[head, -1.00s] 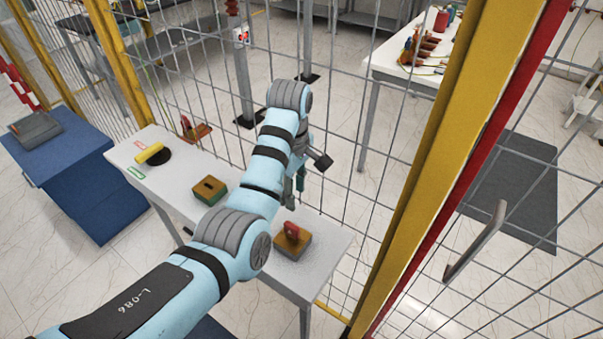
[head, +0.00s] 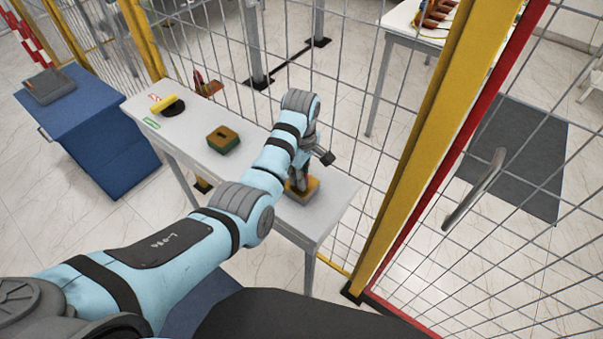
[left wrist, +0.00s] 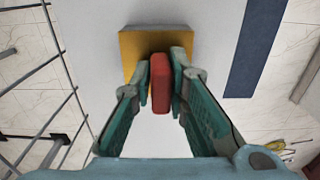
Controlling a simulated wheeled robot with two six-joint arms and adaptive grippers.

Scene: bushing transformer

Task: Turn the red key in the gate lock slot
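The red key (left wrist: 160,82) stands up from a yellow-topped block (left wrist: 130,55) in the left wrist view. In the head view this block (head: 311,191) sits near the right end of the narrow grey table (head: 335,205), and my gripper mostly hides the key. My left gripper (head: 299,184) reaches down over the block. In the left wrist view its two fingers (left wrist: 161,80) are close against both sides of the key, shut on it. The key's lower end and its slot are hidden. My right gripper is in neither view.
A green and brown block (head: 223,139) with a dark slot stands further left on the table. A yellow-handled black item (head: 168,106) lies at its far left end. The wire fence (head: 375,160) runs close behind. A blue cabinet (head: 100,140) stands left.

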